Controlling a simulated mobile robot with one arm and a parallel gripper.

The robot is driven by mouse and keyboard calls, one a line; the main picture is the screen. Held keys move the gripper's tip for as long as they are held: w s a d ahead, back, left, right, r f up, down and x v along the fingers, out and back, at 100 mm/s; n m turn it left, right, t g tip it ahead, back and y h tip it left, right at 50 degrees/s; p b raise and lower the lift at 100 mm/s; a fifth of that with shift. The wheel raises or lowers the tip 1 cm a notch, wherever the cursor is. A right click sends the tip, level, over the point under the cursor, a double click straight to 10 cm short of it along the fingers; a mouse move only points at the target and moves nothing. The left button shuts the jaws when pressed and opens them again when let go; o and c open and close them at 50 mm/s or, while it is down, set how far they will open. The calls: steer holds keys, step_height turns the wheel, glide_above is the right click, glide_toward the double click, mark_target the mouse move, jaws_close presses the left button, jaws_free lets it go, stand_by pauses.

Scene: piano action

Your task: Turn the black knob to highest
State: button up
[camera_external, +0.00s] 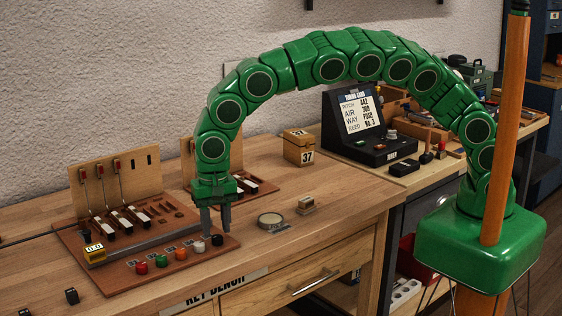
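The black knob (217,240) is at the right end of a row of coloured knobs on the front of the brown board. My gripper (215,230) points straight down just above and behind it. Its two fingers are apart, with a gap between them and nothing seen held. The fingertips are close to the knob. I cannot tell whether they touch it. The knob is small, and no pointer or setting on it can be read.
White (198,247), orange (180,253), green (161,260) and red (142,267) knobs sit left of the black one. A round dish (270,220) and a small block (306,205) lie to the right.

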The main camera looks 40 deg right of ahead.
mark_target(217, 236)
steer(key=shift+r, duration=2.75)
steer(key=shift+w+d+r, duration=0.1)
steer(key=shift+w+d, duration=0.15)
steer(key=w+d+r, duration=0.3)
steer(key=w+d, duration=0.1)
steer(key=d, duration=0.4)
steer(key=w+d+r+m, duration=0.1)
steer(key=w+d+r, duration=0.3)
steer(key=d, duration=0.5)
steer(key=w+d+r, duration=0.3)
steer(key=w+d, duration=0.2)
steer(key=d, duration=0.3)
steer(key=s+d+r, duration=0.1)
steer(key=d+r, duration=0.2)
steer(key=d, duration=0.9)
steer(key=s+d+r+y, duration=0.1)
steer(key=s+d, duration=0.4)
steer(key=d, duration=0.2)
steer(key=s+d+r, duration=0.1)
steer(key=s+d, duration=0.3)
steer(key=d, duration=0.4)
steer(key=s+d+f+n+g, duration=0.1)
steer(key=s+d+f+n, duration=0.1)
steer(key=s+d, duration=0.4)
steer(key=s+d+f+n+h, duration=0.1)
steer(key=s+d, duration=0.5)
steer(key=s, duration=0.7)
steer(key=shift+d+f+n+g, duration=0.3)
steer(key=shift+f+n+g, duration=0.1)
steer(key=shift+f+n, duration=0.25)
